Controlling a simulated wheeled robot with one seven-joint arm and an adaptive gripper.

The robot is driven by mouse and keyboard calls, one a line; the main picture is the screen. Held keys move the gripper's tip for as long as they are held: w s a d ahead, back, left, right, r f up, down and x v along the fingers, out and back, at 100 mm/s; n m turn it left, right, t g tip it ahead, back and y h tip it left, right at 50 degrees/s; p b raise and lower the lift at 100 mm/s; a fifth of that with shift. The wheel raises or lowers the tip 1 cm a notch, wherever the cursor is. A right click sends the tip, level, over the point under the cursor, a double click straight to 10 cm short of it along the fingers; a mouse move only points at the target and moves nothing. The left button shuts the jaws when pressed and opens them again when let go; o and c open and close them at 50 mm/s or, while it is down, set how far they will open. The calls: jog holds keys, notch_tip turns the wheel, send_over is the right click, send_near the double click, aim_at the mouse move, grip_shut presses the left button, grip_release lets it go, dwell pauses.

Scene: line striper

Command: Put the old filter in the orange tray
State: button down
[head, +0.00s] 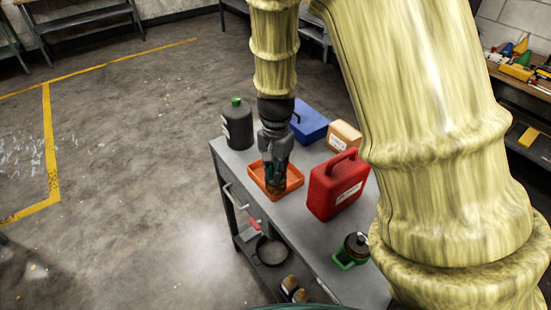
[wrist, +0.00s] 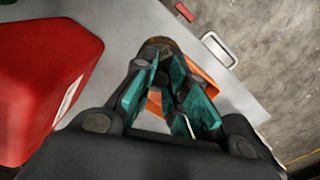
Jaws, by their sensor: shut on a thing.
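My gripper (head: 274,175) points down over the orange tray (head: 258,178) on the grey workbench. It is shut on the old filter (head: 275,189), a small brownish cylinder mostly hidden by the fingers. In the wrist view the brown rim of the old filter (wrist: 158,45) shows beyond my teal fingertips (wrist: 170,65). The orange tray (wrist: 205,78) also shows behind and to the right of the fingers there. The filter appears over the tray's near part; I cannot tell whether it touches the tray floor.
A red jerrycan (head: 337,185) stands close right of the tray. A dark bottle with a green cap (head: 238,125) stands left, a blue box (head: 309,122) and a tan box (head: 344,136) behind. A dark and green item (head: 353,250) sits at the front right. Bare bench lies between.

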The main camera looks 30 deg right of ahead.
jog(key=shift+w+d+f+p, duration=0.55)
jog(key=shift+w+f+p, duration=0.15)
jog(key=shift+w, duration=0.4)
jog(key=shift+w+d+f+p, duration=0.6)
jog(key=shift+w+f, duration=0.1)
jog(key=shift+w, duration=0.4)
jog(key=shift+w+d+f+p, duration=0.55)
jog(key=shift+w+f+p, duration=0.15)
jog(key=shift+w, duration=0.4)
jog(key=shift+f, duration=0.15)
jog(key=c, duration=1.4)
grip_release()
jog(key=shift+c, duration=0.2)
notch_tip(320, 180, up, 12)
jog(key=b, duration=0.4)
jog(key=shift+r, duration=0.2)
